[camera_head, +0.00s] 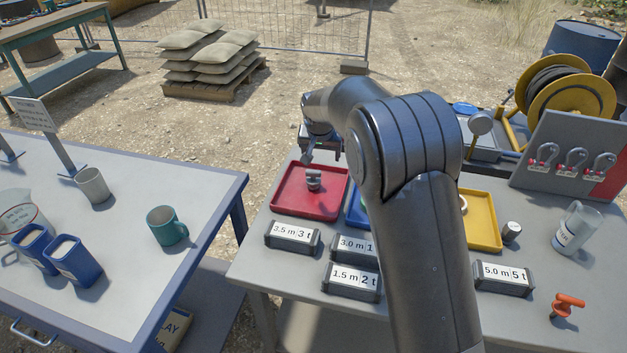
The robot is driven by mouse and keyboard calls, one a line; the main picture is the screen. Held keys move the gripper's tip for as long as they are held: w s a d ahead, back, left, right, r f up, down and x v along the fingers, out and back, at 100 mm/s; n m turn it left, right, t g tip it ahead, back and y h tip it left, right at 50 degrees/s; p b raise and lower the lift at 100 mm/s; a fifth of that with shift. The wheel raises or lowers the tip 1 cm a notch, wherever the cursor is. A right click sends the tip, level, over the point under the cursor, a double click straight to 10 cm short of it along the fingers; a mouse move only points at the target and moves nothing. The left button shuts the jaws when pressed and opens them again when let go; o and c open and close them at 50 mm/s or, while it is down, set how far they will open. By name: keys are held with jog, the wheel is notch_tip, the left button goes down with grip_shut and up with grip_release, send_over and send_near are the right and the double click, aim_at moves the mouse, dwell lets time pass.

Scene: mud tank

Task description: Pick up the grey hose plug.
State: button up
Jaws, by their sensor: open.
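A small grey piece with a crossbar top, which looks like the grey hose plug (313,181), stands in the red tray (285,203) on the right-hand table. My gripper (322,155) is open, pointing down just above and slightly behind the plug in the picture. Its fingers are small and partly hidden, and I see nothing between them. I cannot tell the exact gap between fingertips and plug. My arm hides much of the blue tray (355,212) and the middle of the table.
Label blocks (292,237) line the front of the trays. A yellow tray (486,243), a grey cylinder (511,231), a clear jug (577,226) and an orange T-handled piece (567,305) are at right. The left table holds a teal mug (167,226).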

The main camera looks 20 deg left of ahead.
aim_at(313, 171)
jog(key=w+a+f, duration=0.1)
jog(key=f, duration=0.1)
jog(key=a+f, duration=0.1)
jog(key=f, duration=0.2)
jog(key=w+a+f, duration=0.1)
jog(key=f, duration=0.2)
jog(key=shift+w+a, duration=0.35)
jog(key=shift+d+x, duration=0.1)
jog(key=shift+x, duration=1.35)
jog(key=shift+d+x, duration=0.15)
jog(key=shift+x, duration=1.3)
jog(key=shift+c, duration=0.3)
jog(key=c, duration=1)
